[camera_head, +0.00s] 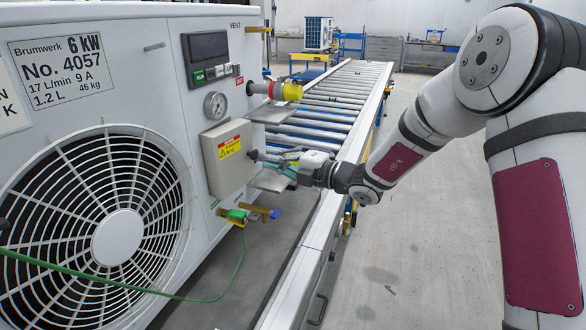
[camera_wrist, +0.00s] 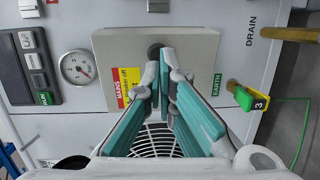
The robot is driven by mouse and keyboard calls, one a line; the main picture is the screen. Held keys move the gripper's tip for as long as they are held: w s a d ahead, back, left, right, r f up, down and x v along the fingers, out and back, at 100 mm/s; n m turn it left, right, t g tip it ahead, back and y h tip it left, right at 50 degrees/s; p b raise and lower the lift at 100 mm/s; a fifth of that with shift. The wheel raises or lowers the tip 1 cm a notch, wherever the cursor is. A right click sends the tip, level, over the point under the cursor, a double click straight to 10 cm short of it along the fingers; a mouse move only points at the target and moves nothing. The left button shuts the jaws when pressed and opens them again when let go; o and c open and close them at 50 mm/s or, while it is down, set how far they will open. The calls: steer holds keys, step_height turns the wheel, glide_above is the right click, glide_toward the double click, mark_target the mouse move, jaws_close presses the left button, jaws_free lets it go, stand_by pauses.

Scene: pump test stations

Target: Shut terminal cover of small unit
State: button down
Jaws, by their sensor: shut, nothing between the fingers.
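The grey terminal cover (camera_head: 225,175) is a box-like panel with a red and yellow warning label, on the front of the white 6 kW unit (camera_head: 140,40). It looks flat against the housing; I cannot tell whether it is fully shut. In the wrist view the cover (camera_wrist: 195,60) lies ahead, with a dark round knob at its middle, partly hidden by the fingertips. My gripper (camera_head: 262,157) is shut and empty, its teal fingers meeting at or just before the knob. In the wrist view the gripper (camera_wrist: 166,62) hides the cover's lower middle. Contact is unclear.
A pressure gauge (camera_head: 215,105) and a button panel (camera_head: 208,58) sit above the cover. A yellow-ended red port (camera_head: 280,90) juts out. A green earth clip (camera_head: 236,215) with a cable and a drain valve are below. A roller conveyor (camera_head: 335,90) runs behind my gripper.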

mark_target(256, 156)
steer(key=shift+x, duration=1.55)
steer(key=shift+w, duration=0.1)
steer(key=w, duration=0.1)
steer(key=w+a+n+g+p, duration=0.1)
steer(key=shift+w+a+y, duration=0.15)
steer(key=shift+w+y, duration=0.1)
steer(key=shift+y, duration=0.15)
steer(key=shift+p, duration=0.3)
